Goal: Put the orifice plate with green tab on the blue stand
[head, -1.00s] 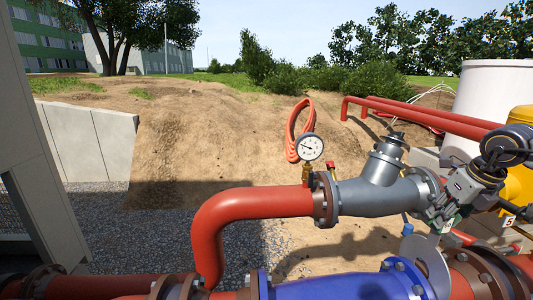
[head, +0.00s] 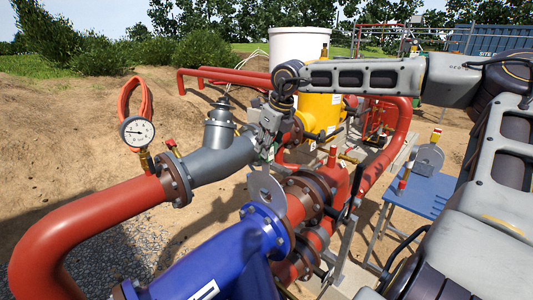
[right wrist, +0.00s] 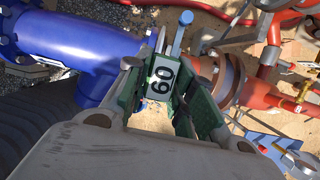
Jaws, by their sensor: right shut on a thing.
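My right gripper (head: 267,147) is above the blue pipe's flange, shut on a dark green tab with a white number label (right wrist: 160,78). The tab sits between its fingers in the right wrist view. A thin grey orifice plate disc (head: 265,187) hangs below the gripper, close to the flanges; whether it touches them is unclear. A blue bar (right wrist: 181,32) shows just beyond the tab. My left gripper is not in view.
A yellow vessel (head: 318,112) stands behind. My right arm spans the right side.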

